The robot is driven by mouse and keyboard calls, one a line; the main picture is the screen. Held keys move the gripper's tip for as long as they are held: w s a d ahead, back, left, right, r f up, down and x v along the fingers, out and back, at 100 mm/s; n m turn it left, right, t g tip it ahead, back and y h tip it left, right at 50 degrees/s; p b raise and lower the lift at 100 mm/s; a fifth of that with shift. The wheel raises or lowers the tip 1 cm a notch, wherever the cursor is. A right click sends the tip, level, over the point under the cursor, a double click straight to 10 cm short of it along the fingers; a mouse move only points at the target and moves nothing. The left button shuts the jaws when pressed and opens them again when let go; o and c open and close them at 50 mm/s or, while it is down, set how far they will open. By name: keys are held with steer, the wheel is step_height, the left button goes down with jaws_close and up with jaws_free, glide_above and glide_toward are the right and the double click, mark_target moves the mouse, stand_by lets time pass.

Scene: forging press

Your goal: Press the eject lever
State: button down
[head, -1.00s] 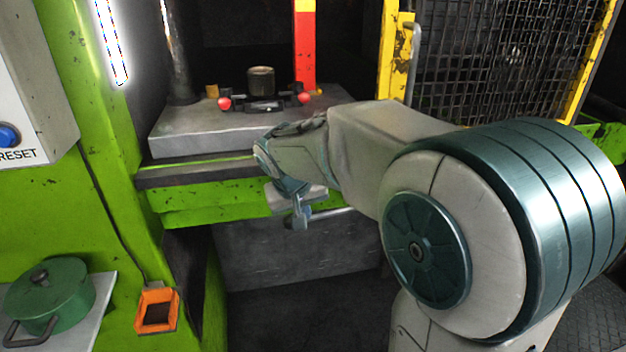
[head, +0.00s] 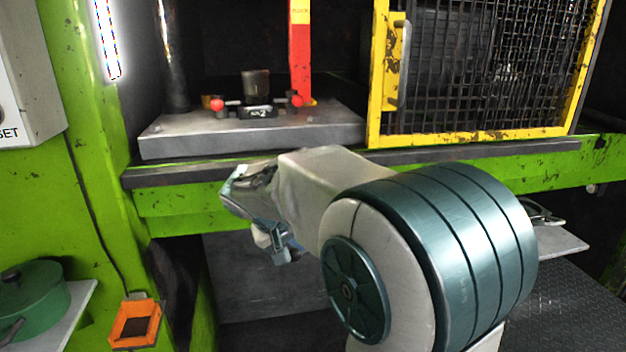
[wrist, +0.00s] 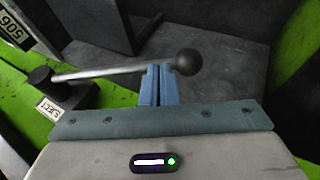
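The eject lever is a grey metal rod (wrist: 105,73) in the wrist view, running from a dark round pivot (wrist: 42,77) at left to a black ball knob (wrist: 187,62). An EJECT label (wrist: 49,109) sits beside the pivot on the green frame. My gripper (wrist: 163,70) has its blue fingers close together, with the fingertips crossing the rod just left of the knob. I cannot tell whether they touch it. In the head view, my gripper (head: 277,243) hangs below the green front edge of the press. The lever is hidden there behind my arm.
A grey press bed (head: 185,140) carries a dark cylinder (head: 256,84) and a black fixture with red knobs (head: 258,111). A yellow mesh guard (head: 470,138) stands right. An orange holder (head: 136,322) and green pot (head: 35,300) are lower left.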

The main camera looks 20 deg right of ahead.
steer(key=shift+f, duration=0.1)
stand_by(0.5)
steer(key=a+p+v, duration=0.1)
steer(key=v, duration=0.5)
steer(key=w+a+f+p+v, duration=0.1)
steer(key=v, duration=0.6)
steer(key=shift+s+a, duration=0.15)
steer(key=shift+a, duration=0.4)
steer(key=s+d+f+y+p, duration=0.1)
steer(key=s+y+p, duration=0.2)
steer(key=s, duration=0.6)
steer(key=s+d+f+n+y+p, duration=0.1)
steer(key=s+d+f+y+p, duration=0.1)
steer(key=s+p, duration=0.5)
steer(key=shift+s+y+p, duration=0.35)
steer(key=shift+s+y, duration=0.35)
steer(key=shift+s, duration=0.15)
